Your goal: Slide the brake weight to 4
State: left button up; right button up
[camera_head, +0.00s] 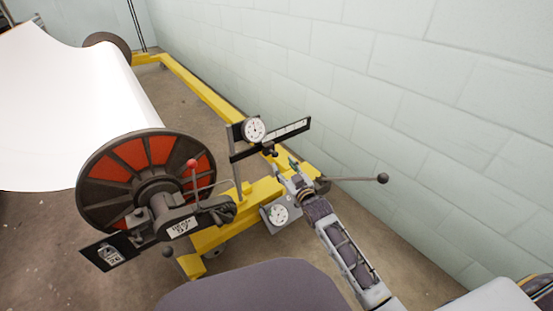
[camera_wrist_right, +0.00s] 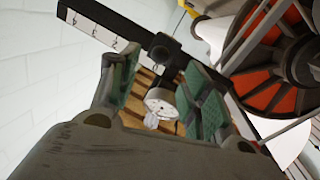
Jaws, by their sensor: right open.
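The brake weight (camera_head: 269,150) is a small dark slider with a knob, on a black bar with a white marked scale (camera_head: 290,130). In the right wrist view the scale (camera_wrist_right: 92,33) runs in from the upper left and the dark weight (camera_wrist_right: 164,50) is just beyond the fingers. The scale numbers are too small to read. My right gripper (camera_head: 288,172) is open and empty, just below the weight. In the wrist view its green-padded fingers (camera_wrist_right: 160,88) stand apart, with nothing held between them. My left gripper is out of view.
A white dial (camera_head: 253,130) sits at the bar's left end, and another (camera_head: 279,212) is below. A ball-ended rod (camera_head: 381,178) sticks out right. The pale wall (camera_head: 420,90) is close behind.

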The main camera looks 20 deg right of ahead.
aim_at(277, 156)
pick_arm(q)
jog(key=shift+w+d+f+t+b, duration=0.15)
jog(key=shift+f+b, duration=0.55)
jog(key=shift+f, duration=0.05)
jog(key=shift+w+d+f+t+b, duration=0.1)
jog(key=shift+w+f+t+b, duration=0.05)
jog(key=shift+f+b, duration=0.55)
pick_arm(e)
jog(key=shift+w+a, duration=0.2)
jog(key=shift+w, duration=1.05)
jog(key=shift+w+a, duration=0.2)
jog(key=shift+w, duration=1)
jog(key=shift+w+a, duration=0.2)
jog(key=shift+w, duration=1.05)
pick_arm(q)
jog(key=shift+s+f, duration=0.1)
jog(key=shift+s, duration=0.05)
pick_arm(e)
jog(key=c, duration=0.7)
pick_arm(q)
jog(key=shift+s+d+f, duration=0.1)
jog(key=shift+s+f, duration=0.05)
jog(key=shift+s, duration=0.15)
pick_arm(e)
grip_shut()
